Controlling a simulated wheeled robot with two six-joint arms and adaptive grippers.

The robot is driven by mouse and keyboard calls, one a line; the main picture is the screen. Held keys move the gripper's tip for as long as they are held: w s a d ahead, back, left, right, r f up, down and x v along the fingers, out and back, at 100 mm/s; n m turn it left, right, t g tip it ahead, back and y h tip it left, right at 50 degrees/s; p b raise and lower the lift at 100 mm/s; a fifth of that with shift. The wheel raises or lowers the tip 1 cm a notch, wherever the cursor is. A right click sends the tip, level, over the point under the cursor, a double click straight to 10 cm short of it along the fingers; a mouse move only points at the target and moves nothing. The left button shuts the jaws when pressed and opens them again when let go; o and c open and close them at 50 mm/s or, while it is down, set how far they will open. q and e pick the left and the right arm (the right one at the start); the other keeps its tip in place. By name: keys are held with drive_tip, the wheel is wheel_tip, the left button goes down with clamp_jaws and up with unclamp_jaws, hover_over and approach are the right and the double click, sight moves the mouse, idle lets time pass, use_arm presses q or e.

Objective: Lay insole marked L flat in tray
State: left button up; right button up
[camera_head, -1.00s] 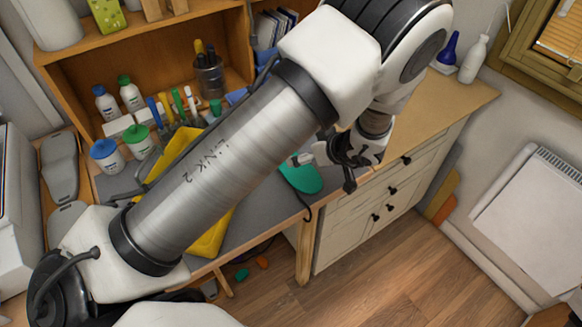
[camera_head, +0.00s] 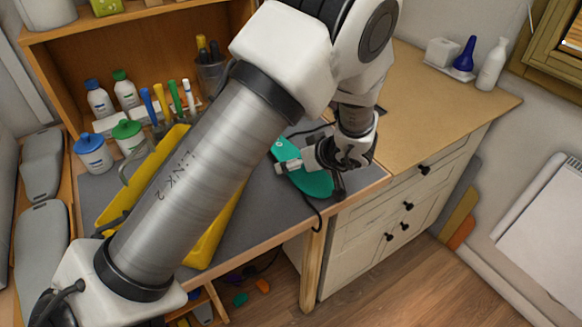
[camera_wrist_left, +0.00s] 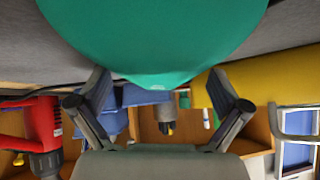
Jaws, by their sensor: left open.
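A flat teal insole-shaped piece (camera_head: 313,187) lies on the grey bench top near its front edge. No L mark can be read on it. My left gripper (camera_head: 312,172) is over this piece and hides part of it. In the left wrist view the teal piece (camera_wrist_left: 155,35) fills the top centre, its narrowing edge between the spread, empty fingers (camera_wrist_left: 158,85). Whether they touch it cannot be told. The yellow tray (camera_head: 206,245) lies on the bench to the left, largely hidden behind my left arm. It also shows at right in the wrist view (camera_wrist_left: 280,80). My right gripper is out of view.
Bottles (camera_head: 92,152), markers (camera_head: 175,96) and a pen cup (camera_head: 212,72) stand at the back left. Grey insole shapes (camera_head: 42,160) rest at far left. A dark cable (camera_head: 318,214) hangs over the front edge. The wooden cabinet top (camera_head: 430,110) is mostly clear.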

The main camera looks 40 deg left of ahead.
use_arm(q)
drive_tip(key=shift+r, duration=0.15)
drive_tip(key=shift+s, duration=0.1)
drive_tip(key=c, duration=0.8)
drive_tip(key=shift+o, duration=0.2)
drive_tip(key=shift+r, duration=0.1)
